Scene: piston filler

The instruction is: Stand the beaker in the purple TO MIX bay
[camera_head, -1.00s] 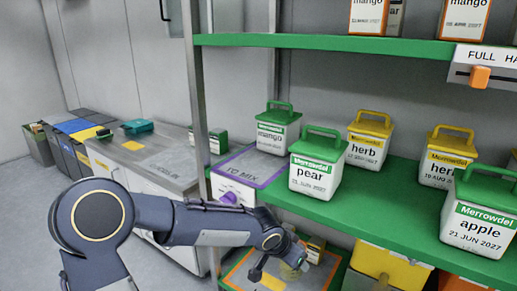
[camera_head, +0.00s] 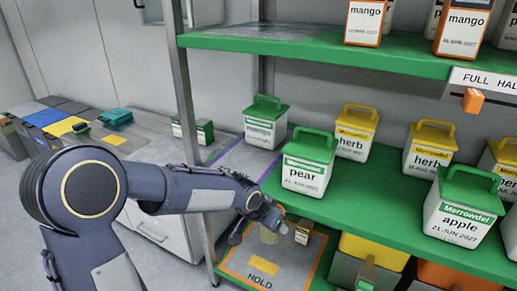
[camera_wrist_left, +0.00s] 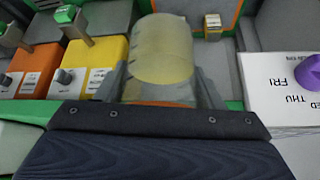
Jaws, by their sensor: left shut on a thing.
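The beaker (camera_wrist_left: 162,50) is a clear, pale yellow cylinder. It stands out between the fingers of my left gripper (camera_wrist_left: 162,88), which is shut on it. The purple-outlined bay (camera_head: 232,160) lies behind and left of the gripper, left of the pear box. My left arm covers its front part and its lettering. My right gripper is not in view.
A green-lidded pear box (camera_head: 308,165) stands right of the purple bay, and a mango box (camera_head: 265,125) at its back. A shelf post (camera_head: 184,105) rises to the left. The wrist view shows a purple knob (camera_wrist_left: 308,72) on a white panel.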

